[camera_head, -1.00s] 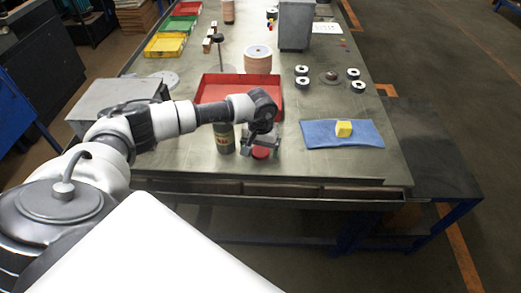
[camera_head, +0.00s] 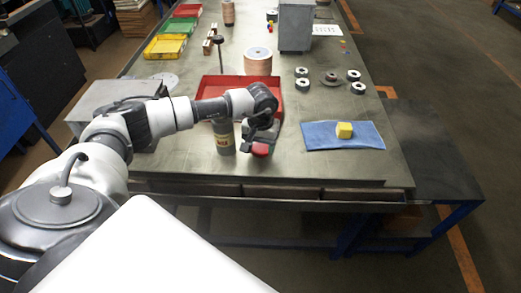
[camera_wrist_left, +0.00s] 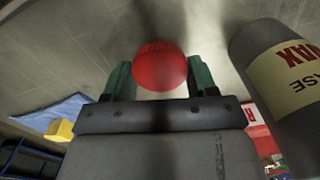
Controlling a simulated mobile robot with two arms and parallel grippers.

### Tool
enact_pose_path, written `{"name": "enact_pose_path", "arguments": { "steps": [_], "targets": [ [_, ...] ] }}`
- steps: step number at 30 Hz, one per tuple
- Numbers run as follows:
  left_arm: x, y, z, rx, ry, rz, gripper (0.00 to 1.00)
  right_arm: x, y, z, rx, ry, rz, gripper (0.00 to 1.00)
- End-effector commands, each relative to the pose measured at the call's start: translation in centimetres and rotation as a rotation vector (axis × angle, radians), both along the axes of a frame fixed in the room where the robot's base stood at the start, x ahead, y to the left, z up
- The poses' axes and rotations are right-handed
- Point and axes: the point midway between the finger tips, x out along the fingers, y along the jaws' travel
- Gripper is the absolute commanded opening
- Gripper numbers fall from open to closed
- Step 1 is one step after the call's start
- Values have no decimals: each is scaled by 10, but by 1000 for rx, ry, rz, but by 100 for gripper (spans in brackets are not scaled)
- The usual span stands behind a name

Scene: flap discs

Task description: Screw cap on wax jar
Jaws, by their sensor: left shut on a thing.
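The red cap (camera_head: 260,149) is held between the fingers of my left gripper (camera_head: 259,144). In the left wrist view the round red cap (camera_wrist_left: 160,66) sits between the green fingertips of the gripper (camera_wrist_left: 160,78). I cannot tell whether the cap still touches the table. The wax jar (camera_head: 224,139), a grey-green cylinder with a tan label, stands upright on the table just left of the gripper. In the wrist view the jar (camera_wrist_left: 268,45) is close on the right, with "WAX" on its label. My right gripper is out of view.
A red tray (camera_head: 284,100) lies behind the jar and gripper. A blue cloth (camera_head: 315,137) with a yellow block (camera_head: 344,130) lies to the right. A spool (camera_head: 258,62) and several discs (camera_head: 302,85) stand farther back. The table (camera_head: 180,160) is clear in front.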

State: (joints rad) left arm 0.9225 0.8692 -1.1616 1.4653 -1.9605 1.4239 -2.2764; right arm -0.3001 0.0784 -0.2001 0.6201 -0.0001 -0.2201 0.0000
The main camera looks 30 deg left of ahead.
Motion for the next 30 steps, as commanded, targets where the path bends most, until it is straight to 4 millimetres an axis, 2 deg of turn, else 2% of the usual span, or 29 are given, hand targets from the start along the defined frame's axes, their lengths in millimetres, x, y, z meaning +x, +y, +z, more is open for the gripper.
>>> {"name": "enact_pose_path", "arguments": {
  "steps": [3,12,18,24,30],
  "targets": [
    [1,1,20,1,-7,-1,36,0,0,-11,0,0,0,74],
    [16,-67,59,-1,-6,-5,36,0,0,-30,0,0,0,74],
    [23,-99,80,0,-3,-3,36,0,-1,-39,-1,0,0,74],
    [26,-112,90,0,-1,0,36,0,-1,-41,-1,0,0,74],
    [26,-114,91,0,0,1,36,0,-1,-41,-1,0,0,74]
  ]
}}
